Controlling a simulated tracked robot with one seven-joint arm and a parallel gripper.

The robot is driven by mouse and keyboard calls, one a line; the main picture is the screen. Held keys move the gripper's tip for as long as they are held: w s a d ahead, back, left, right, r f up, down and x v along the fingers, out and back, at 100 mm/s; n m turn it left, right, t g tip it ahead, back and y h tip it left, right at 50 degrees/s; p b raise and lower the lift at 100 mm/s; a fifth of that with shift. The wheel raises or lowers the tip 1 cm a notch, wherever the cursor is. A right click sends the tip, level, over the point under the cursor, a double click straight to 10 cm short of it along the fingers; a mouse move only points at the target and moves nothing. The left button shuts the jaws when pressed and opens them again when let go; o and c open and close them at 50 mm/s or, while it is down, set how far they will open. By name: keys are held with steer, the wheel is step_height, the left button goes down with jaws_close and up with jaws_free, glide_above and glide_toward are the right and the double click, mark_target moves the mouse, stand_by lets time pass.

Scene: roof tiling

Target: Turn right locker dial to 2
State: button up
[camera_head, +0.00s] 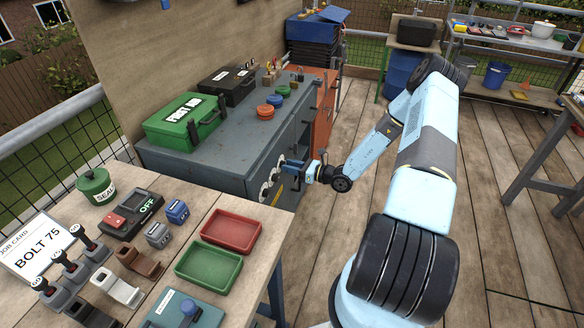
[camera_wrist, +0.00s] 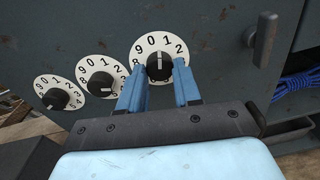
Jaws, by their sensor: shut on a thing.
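The right locker dial (camera_wrist: 158,47) is a white numbered face with a black knob (camera_wrist: 159,68), at upper centre in the wrist view. The digits 9, 0, 1 and 2 run along its top. The white line on the knob looks about upright, below the gap between 0 and 1. My gripper (camera_wrist: 160,76) has its blue fingers shut on either side of this knob. In the head view my gripper (camera_head: 291,173) is at the end face of the grey locker (camera_head: 221,165), and it partly hides the right dial.
The middle dial (camera_wrist: 95,62) and left dial (camera_wrist: 45,81) sit close by on the left. A dark handle (camera_wrist: 263,42) sticks out on the right, near blue cord (camera_wrist: 297,86). The workbench (camera_head: 262,228) with trays stands in front of the locker.

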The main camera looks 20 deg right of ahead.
steer(key=m, duration=1)
steer(key=shift+a+g, duration=0.1)
steer(key=shift+g, duration=0.3)
steer(key=shift+m, duration=0.3)
steer(key=o, duration=1)
steer(key=shift+o, duration=0.2)
steer(key=f+v, duration=0.1)
steer(key=v, duration=1.2)
steer(key=shift+d+r, duration=0.2)
steer(key=shift+d, duration=0.3)
steer(key=shift+s, duration=0.1)
